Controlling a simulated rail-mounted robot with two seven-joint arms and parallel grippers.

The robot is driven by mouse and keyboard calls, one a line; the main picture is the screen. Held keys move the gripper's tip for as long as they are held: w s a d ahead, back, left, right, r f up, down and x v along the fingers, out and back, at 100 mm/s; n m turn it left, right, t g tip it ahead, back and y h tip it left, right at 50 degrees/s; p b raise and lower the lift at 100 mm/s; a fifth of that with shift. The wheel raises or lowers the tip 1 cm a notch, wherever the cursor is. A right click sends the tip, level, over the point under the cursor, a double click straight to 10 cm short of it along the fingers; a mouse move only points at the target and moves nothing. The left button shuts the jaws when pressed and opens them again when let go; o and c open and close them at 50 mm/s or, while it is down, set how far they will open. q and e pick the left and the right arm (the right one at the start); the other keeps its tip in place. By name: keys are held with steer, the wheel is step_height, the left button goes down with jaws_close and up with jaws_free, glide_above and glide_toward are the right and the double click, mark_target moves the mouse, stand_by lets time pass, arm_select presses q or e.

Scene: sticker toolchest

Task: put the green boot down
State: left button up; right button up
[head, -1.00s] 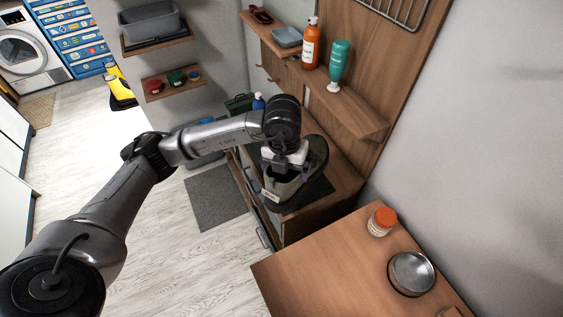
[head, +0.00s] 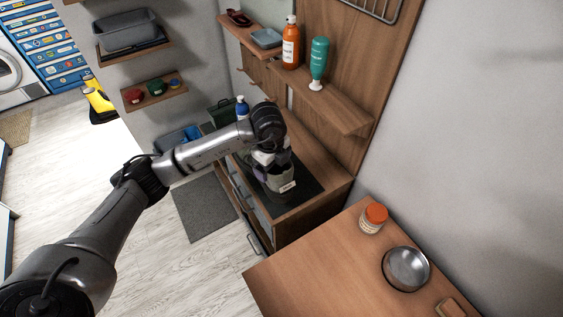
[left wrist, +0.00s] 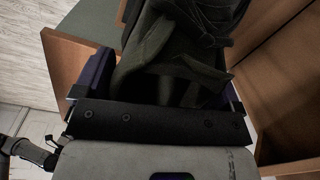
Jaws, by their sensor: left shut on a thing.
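The green boot (head: 281,180) is a grey-green shoe with a pale label, over the dark mat (head: 308,189) on the wooden bench cabinet. My left gripper (head: 267,163) is shut on the boot from above and hides part of it. In the left wrist view the boot's dark green upper (left wrist: 180,65) fills the space between the fingers. I cannot tell whether the sole touches the mat. My right gripper is not in view.
A shelf with an orange bottle (head: 291,48) and a teal bottle (head: 319,62) is above the bench. A wooden table (head: 312,268) in front holds an orange-lidded jar (head: 372,219) and a metal bowl (head: 406,268). A blue bottle (head: 242,107) stands behind my arm.

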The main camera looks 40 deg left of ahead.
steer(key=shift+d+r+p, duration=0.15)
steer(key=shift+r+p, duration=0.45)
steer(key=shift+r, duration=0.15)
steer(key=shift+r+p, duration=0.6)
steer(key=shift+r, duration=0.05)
arm_select(q)
steer(key=w+a+f, duration=0.1)
steer(key=w+f, duration=0.5)
steer(key=f, duration=0.2)
steer(key=shift+w+a, duration=0.15)
steer(key=shift+w, duration=0.25)
steer(key=shift+f, duration=0.1)
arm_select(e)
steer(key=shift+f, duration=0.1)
arm_select(q)
steer(key=o, duration=1.3)
